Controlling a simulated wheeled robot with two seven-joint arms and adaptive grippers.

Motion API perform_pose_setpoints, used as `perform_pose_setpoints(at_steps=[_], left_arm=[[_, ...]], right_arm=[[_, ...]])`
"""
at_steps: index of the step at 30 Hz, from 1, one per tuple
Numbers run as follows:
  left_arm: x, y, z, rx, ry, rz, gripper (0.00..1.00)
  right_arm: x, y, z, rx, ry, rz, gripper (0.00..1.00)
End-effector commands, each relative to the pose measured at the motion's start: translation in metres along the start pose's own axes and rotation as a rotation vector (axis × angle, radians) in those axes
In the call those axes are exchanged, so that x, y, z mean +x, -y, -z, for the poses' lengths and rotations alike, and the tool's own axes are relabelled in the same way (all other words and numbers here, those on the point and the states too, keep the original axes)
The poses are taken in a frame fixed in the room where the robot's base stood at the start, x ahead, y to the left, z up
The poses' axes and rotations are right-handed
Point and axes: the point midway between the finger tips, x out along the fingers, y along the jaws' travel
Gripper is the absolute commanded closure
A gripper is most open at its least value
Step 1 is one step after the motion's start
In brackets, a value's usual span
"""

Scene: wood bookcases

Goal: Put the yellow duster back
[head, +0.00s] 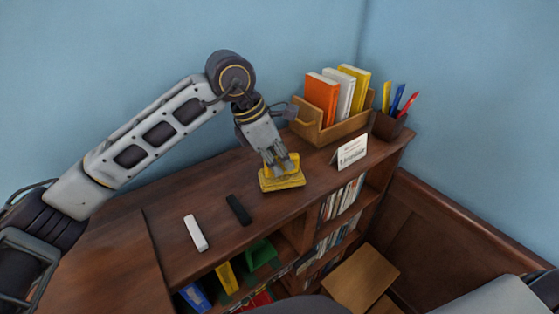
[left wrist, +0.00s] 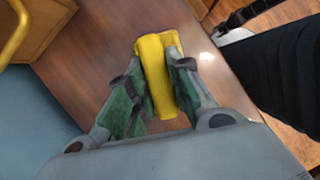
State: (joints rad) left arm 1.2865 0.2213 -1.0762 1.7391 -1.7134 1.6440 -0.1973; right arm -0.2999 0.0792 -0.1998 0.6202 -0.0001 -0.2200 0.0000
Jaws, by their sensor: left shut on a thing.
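The yellow duster (head: 283,180) is on or just above the dark wood top of the bookcase (head: 225,197), right of the black bar. My left gripper (head: 281,166) points down at it from above. In the left wrist view the yellow duster (left wrist: 158,75) sits between the green finger pads of my left gripper (left wrist: 155,105), which is shut on it. I cannot tell whether the duster's underside touches the wood. My right gripper does not show.
A white bar (head: 196,233) and a black bar (head: 238,210) lie left of the duster. A wooden book holder (head: 322,132), a pen cup (head: 387,126) and a small white card (head: 352,151) stand to the right. Shelves below hold books.

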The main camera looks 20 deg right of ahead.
Motion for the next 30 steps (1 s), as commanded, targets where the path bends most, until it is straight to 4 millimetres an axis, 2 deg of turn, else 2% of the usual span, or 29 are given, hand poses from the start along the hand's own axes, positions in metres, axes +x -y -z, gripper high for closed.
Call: perform_pose_setpoints(at_steps=[4,19,20,24,30], left_arm=[[0.0076,0.0004,0.0029,0.001,0.001,-0.001,1.0],[0.012,0.0003,0.0046,0.001,0.001,-0.001,1.0],[0.0119,0.0004,0.0046,0.001,0.0,-0.001,0.76],[0.0113,0.0004,0.0043,0.001,0.0,-0.001,0.58],[0.0112,0.0004,0.0043,0.001,0.0,0.0,0.57]], right_arm=[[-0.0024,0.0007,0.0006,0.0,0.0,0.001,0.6],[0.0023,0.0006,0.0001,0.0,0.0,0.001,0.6],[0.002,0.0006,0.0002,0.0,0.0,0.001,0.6],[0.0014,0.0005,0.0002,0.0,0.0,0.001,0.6],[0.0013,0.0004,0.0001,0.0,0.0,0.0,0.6]])
